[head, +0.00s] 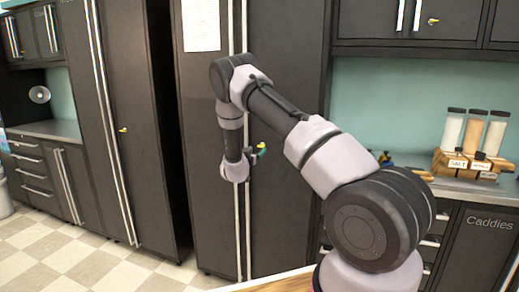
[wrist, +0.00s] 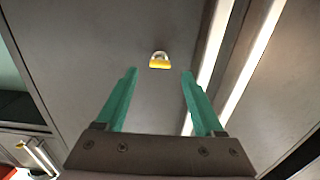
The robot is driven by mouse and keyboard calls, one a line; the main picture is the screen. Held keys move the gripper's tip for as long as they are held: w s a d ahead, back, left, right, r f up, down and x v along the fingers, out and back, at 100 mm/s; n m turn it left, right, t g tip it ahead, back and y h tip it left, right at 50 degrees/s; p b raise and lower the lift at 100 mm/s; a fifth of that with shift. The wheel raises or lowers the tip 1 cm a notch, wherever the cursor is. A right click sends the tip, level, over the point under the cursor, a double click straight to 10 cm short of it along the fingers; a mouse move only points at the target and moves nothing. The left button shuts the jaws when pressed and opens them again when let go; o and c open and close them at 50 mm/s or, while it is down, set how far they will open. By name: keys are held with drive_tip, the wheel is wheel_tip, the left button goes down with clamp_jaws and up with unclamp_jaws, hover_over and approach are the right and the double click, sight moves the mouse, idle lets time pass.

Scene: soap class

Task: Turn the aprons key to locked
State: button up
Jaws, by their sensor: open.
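A small yellow key (wrist: 159,65) with a pale loop sits on a dark cabinet door (wrist: 90,40) in the wrist view. No apron label is readable, so I cannot confirm by text that this is the aprons key. My gripper (wrist: 160,74) is open, its two green fingers pointing at the door. The key is between and just beyond the fingertips, with nothing held. In the head view, my gripper (head: 262,151) is at the tall middle cabinet (head: 290,90), right of its long handles; only a speck of yellow shows beside it.
A tall cabinet (head: 145,70) on the left has another yellow key (head: 123,129). An upper cabinet has a key (head: 432,21). Long vertical handles (wrist: 215,50) run close right of my fingers. A counter (head: 480,188) at right holds a wooden rack (head: 470,165) of jars.

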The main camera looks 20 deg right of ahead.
drive_tip(key=shift+x, duration=2.45)
clamp_jaws()
